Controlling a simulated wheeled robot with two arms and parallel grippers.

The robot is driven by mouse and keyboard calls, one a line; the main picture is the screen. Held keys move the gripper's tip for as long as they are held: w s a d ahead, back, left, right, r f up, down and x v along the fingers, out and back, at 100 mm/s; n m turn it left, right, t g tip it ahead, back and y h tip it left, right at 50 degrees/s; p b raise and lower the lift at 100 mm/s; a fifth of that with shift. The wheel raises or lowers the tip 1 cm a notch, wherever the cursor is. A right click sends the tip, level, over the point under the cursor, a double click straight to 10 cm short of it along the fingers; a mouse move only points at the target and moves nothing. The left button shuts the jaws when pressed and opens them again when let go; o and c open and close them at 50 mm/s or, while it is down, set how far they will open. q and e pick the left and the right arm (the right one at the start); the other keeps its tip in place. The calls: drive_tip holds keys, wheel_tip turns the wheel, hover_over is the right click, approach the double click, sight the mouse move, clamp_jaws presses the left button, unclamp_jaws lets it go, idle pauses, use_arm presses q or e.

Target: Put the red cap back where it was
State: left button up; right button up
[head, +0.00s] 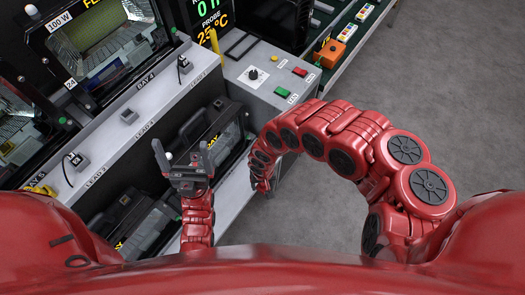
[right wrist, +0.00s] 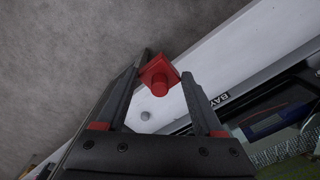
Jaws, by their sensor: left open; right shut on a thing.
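The red cap (right wrist: 159,78), a square block with a round stub, is between the fingertips of my right gripper (right wrist: 166,72) in the right wrist view. The gripper is shut on it, and the white ledge shows behind it. In the head view my right arm (head: 275,150) bends over to beside the grey control box; its gripper and the cap are hidden there. My left gripper (head: 180,160) is open and empty in the head view, in front of the long ledge. I cannot tell which spot the cap came from.
The long ledge (head: 135,100) carries grey clips and lead labels. The control box (head: 262,75) has a black knob, a red button (head: 300,71) and a green button (head: 282,92). Floodlight housings (head: 225,130) stand below the ledge. An orange box (head: 328,53) sits farther back. Grey floor at right is clear.

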drive_tip(key=w+b, duration=0.2)
drive_tip(key=w, duration=0.1)
drive_tip(key=w+f+b, duration=0.1)
drive_tip(key=w+b, duration=0.2)
drive_tip(key=w+f+b, duration=0.1)
drive_tip(key=w+b, duration=0.2)
drive_tip(key=w, duration=0.1)
drive_tip(key=shift+w+a+f, duration=0.1)
drive_tip(key=shift+a, duration=0.05)
drive_tip(key=w, duration=0.4)
drive_tip(key=shift+a+r+p, duration=0.1)
drive_tip(key=shift+r+p, duration=0.3)
drive_tip(key=shift+w, duration=0.75)
drive_tip(key=shift+f, duration=1.35)
drive_tip(key=shift+f+b, duration=0.35)
drive_tip(key=shift+f, duration=0.15)
